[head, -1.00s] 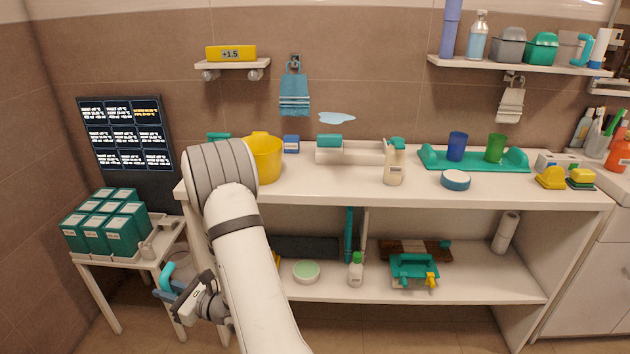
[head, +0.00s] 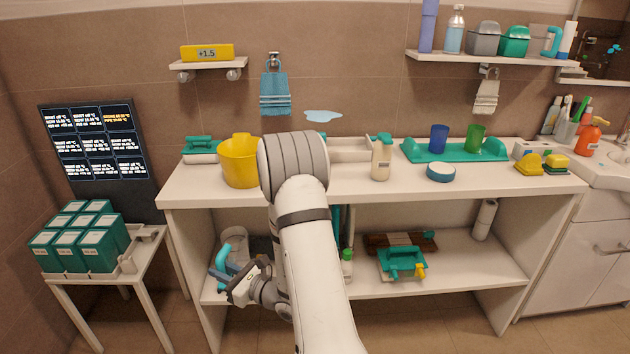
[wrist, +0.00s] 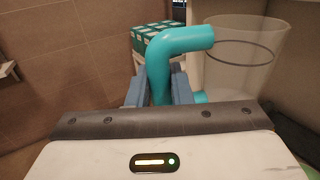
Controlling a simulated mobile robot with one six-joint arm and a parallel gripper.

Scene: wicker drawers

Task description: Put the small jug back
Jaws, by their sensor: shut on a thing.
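The small jug (head: 238,247) is a clear, see-through vessel with a thick teal handle. It is in front of the left end of the lower shelf in the head view, and I cannot tell whether it touches the shelf. My gripper (head: 223,280) is shut on the teal handle. In the wrist view the handle stands between the blue-grey fingers of my gripper (wrist: 158,92), and the clear body of the jug (wrist: 240,58) is to its right, looking upright. A similar jug with a blue-teal handle (head: 553,42) stands on the wall shelf (head: 490,61) at the upper right.
The white counter (head: 350,190) carries a yellow bucket (head: 241,165), a pump bottle (head: 381,160) and a green tray (head: 455,154) with cups. A side table (head: 150,256) with several green boxes stands left. A teal caddy (head: 402,262) is on the lower shelf.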

